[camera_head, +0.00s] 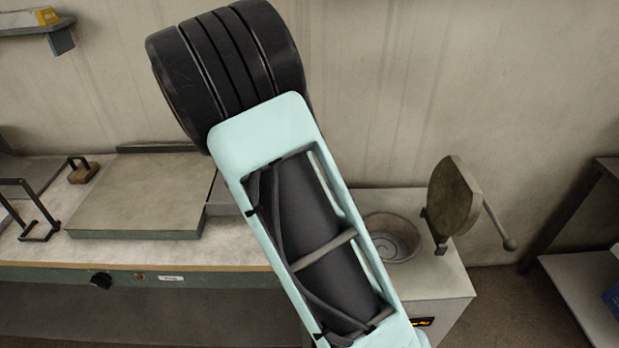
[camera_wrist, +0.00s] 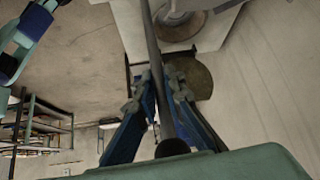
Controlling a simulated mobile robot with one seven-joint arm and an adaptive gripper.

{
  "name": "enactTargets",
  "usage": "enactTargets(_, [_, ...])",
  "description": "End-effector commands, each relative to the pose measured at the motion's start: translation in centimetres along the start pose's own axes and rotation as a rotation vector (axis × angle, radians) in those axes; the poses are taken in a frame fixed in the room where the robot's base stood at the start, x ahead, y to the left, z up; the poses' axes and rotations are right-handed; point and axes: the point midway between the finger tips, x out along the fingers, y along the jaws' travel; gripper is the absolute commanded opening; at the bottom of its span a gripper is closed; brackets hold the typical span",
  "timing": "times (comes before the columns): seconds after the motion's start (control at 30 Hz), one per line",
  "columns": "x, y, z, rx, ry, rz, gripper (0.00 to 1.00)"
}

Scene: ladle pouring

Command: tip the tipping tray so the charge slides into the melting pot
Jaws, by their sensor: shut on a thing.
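The melting pot (camera_head: 390,238) is a round bowl sunk in a pale cabinet, partly behind my arm in the head view. It also shows at the top of the wrist view (camera_wrist: 180,20). My gripper (camera_wrist: 157,88) has blue fingers shut on a dark rod (camera_wrist: 153,50) with a ball end (camera_wrist: 172,147). The rod runs out of the top of the wrist view, so I cannot tell what it joins. My arm hides the gripper in the head view. A grey piece (camera_head: 227,196) by the arm may be the tipping tray. I see no charge.
The pot's round lid (camera_head: 453,200) stands raised at its right, with a ball-ended lever (camera_head: 500,228). A flat plate (camera_head: 140,195) and a wire stand (camera_head: 35,215) are on the left bench. A rack (camera_head: 585,225) stands at the right.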

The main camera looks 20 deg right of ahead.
Motion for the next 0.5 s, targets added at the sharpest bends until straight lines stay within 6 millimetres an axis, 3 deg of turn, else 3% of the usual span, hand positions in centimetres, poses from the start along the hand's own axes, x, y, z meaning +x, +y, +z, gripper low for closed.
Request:
enactTargets(0.43, [-0.25, -0.14, 0.28, -0.005, 0.010, -0.003, 0.00])
enactTargets(0.5, [-0.26, -0.14, 0.30, -0.005, 0.009, -0.003, 0.14])
